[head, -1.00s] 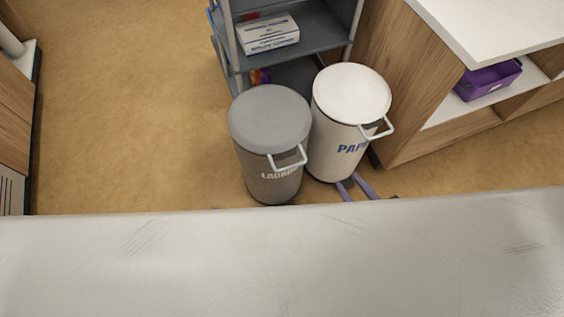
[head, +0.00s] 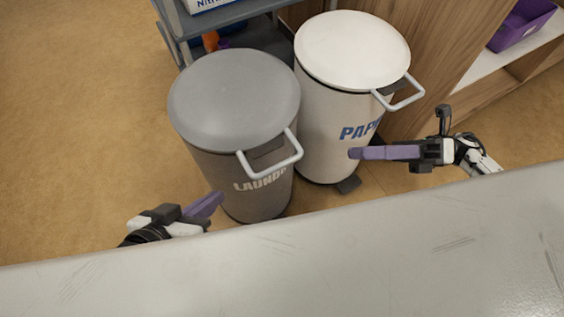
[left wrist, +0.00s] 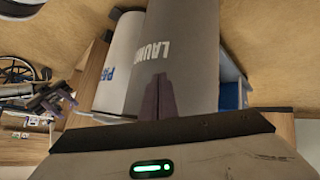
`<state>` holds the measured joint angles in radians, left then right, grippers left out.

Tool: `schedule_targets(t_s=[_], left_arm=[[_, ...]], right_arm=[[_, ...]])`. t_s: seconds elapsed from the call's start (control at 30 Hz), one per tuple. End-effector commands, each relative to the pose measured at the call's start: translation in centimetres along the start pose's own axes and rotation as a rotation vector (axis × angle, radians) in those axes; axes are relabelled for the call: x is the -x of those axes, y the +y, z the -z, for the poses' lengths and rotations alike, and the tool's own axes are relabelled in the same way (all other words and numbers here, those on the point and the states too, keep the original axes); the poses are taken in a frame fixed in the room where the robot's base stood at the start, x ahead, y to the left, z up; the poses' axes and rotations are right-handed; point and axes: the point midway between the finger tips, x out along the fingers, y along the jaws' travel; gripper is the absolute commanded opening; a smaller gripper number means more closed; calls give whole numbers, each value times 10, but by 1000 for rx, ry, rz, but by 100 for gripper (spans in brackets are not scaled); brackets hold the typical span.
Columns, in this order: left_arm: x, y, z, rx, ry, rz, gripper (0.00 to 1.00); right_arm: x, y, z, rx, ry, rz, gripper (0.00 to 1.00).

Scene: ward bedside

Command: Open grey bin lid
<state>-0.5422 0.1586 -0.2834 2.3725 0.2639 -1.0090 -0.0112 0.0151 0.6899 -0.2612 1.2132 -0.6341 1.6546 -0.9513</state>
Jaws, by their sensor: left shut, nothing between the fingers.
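The grey bin (head: 240,180), marked LAUNDRY, stands on the floor with its round grey lid (head: 232,95) down. A pale loop handle (head: 275,158) sticks out from the lid's front. My left gripper (head: 218,197) is shut and empty, low in front of the bin's left side and below the handle. In the left wrist view its dark fingers (left wrist: 160,90) meet in front of the grey bin (left wrist: 190,50); contact cannot be told. My right gripper (head: 353,153) is in front of the white bin, pointing left; its finger gap is not clear.
The white bin (head: 340,115), marked PAP, stands close at the right, its white lid (head: 352,50) down. A grey shelf cart (head: 215,22) is behind. A wooden cabinet (head: 440,60) stands at the right. A pale surface (head: 300,265) crosses the foreground. Floor at the left is clear.

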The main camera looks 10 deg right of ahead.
Motion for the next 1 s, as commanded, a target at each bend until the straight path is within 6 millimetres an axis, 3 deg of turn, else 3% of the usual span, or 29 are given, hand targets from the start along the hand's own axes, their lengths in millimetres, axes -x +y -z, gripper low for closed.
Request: schedule_targets(t_s=[0.17,0.7,1.0], left_arm=[[1,0,1,-1,-1,-1,0],[1,3,3,4,17,-12,0],[0,3,3,6,20,-14,0]], right_arm=[[-19,-1,4,5,9,-9,28],[-130,-19,14,4,5,-9,28],[-163,-19,14,2,5,-5,28]])
